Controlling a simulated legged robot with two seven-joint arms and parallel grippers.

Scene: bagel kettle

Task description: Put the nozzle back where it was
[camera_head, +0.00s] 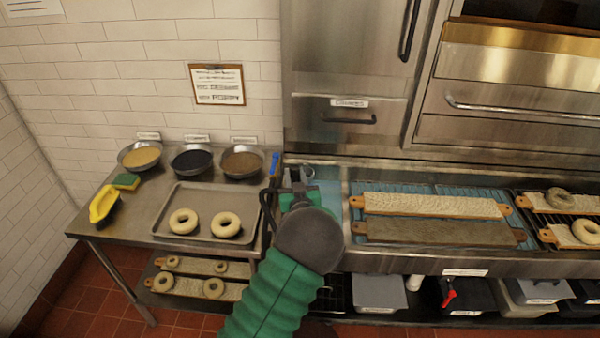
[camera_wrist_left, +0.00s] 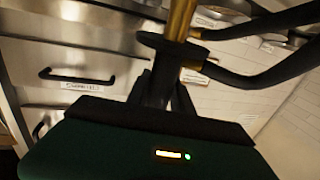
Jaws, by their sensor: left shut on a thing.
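My left gripper (camera_head: 297,180) reaches up from the bottom of the head view to the gap between the steel side table and the counter. Its dark fingers (camera_wrist_left: 165,95) also show in the left wrist view, shut on the nozzle (camera_wrist_left: 181,22). There the nozzle is a brass tube with a black collar and black curved parts running off to the right. In the head view a blue part (camera_head: 275,163) and a black loop (camera_head: 267,205) stick out beside the gripper, likely parts of the nozzle. The nozzle's tip and its holder cannot be made out. My right gripper is not in view.
The side table (camera_head: 150,222) holds bowls of toppings, a yellow scoop-like thing (camera_head: 103,204), a sponge (camera_head: 126,181) and a tray (camera_head: 168,232) with two bagels. Right of my gripper, long boards (camera_head: 435,205) lie on the counter. Bins (camera_head: 380,293) stand below.

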